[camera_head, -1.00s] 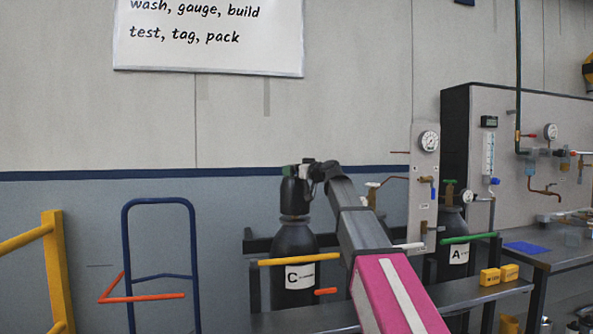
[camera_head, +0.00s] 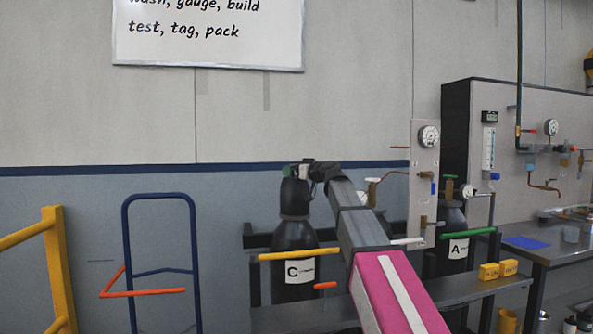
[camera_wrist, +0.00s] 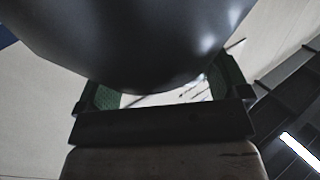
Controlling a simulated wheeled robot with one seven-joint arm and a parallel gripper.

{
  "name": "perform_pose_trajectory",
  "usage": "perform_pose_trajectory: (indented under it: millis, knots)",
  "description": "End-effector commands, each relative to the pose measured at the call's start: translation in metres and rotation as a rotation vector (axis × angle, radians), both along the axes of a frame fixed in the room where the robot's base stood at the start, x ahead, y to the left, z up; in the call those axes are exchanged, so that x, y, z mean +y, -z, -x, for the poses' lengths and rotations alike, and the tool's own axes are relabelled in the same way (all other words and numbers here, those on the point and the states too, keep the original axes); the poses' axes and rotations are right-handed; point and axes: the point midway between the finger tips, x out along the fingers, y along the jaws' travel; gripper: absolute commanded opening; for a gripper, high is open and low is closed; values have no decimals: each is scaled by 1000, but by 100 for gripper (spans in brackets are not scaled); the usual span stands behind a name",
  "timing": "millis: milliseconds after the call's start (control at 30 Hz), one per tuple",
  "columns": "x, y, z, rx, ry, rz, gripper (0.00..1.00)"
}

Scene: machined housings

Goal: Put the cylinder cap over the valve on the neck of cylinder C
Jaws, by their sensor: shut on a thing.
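The cylinder cap (camera_head: 295,196) is dark, upright and directly above the shoulder of cylinder C (camera_head: 292,238), in line with its neck. The valve on that neck is not visible, and whether the cap is fully seated cannot be told. My gripper (camera_head: 297,171) is shut on the cap's upper part. In the wrist view the cap (camera_wrist: 150,45) is a large, smooth dark shape between the green-padded fingers of my gripper (camera_wrist: 165,92). Cylinder C is black, with a white "C" label, and stands upright in the rack.
A yellow bar (camera_head: 300,255) crosses in front of cylinder C. Cylinder A (camera_head: 452,219) stands to the right behind a green bar (camera_head: 469,235). A gauge panel (camera_head: 424,190) stands between the cylinders. A blue hand truck (camera_head: 127,250) stands at left.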

Motion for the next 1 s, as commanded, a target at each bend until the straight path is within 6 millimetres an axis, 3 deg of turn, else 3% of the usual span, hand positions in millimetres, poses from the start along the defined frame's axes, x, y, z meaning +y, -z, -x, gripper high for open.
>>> perform_pose_trajectory:
  millis: [100,133,567,1000]
  knots:
    - [0,2,0,0,1,-1,30]
    - [0,1,0,-1,1,-2,100]
    - [-8,2,8,0,0,0,100]
    - [-60,3,60,-1,2,-1,100]
